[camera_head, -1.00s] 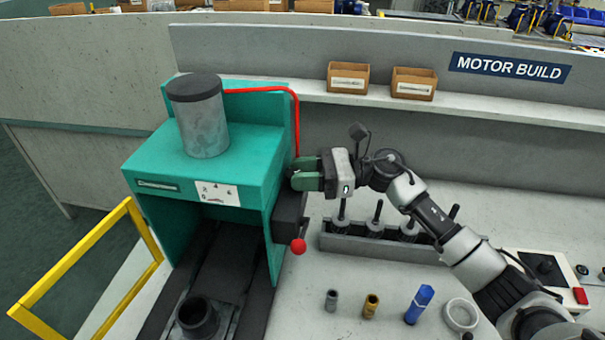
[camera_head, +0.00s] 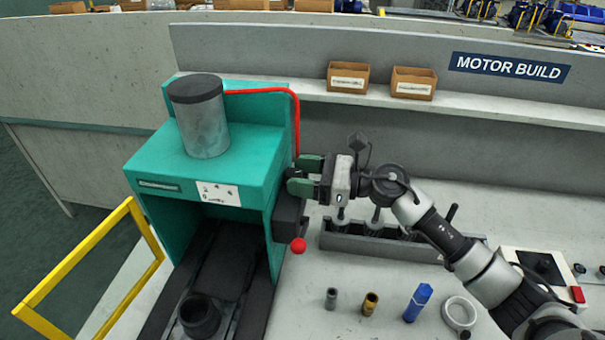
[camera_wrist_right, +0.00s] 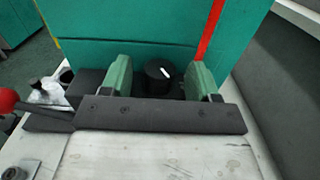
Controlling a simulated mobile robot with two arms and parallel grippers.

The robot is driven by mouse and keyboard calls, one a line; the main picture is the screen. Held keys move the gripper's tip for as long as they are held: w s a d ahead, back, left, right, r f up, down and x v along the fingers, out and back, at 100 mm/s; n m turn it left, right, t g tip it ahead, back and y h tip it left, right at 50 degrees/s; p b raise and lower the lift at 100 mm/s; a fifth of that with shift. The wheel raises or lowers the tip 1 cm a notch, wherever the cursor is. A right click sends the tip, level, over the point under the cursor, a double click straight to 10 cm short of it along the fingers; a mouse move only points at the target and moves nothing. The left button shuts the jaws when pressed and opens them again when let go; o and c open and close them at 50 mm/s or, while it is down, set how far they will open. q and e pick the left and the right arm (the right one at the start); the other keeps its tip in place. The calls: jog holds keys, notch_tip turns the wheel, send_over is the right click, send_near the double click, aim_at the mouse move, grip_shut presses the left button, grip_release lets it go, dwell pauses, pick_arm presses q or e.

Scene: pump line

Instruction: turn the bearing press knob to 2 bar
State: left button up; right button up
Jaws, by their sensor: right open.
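The bearing press (camera_head: 150,160) is a teal housing at the left with a grey cylinder (camera_head: 205,130) on top. A white scale label (camera_head: 218,194) is on its front; its small digits are hard to read. In the right wrist view the black knob (camera_wrist_right: 157,78) with a short white mark stands on the press's side, between my green fingers. My right gripper (camera_head: 297,175) is open at the press's right side, its fingers on either side of the knob. I cannot tell whether they touch it. The head view hides the knob. My left gripper is not in view.
A red-ball lever (camera_head: 298,245) sticks out below my right gripper. A grey rack (camera_head: 375,244) with upright tools stands behind my right arm. Small parts and a blue piece (camera_head: 417,302) lie on the bench in front. A yellow frame (camera_head: 75,262) stands at left.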

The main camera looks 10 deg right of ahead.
jog(key=shift+d, duration=0.1)
jog(key=shift+s+d+f, duration=0.1)
jog(key=shift+s+d, duration=0.05)
jog(key=shift+d, duration=0.2)
jog(key=b+v, duration=0.4)
jog(key=v, duration=0.6)
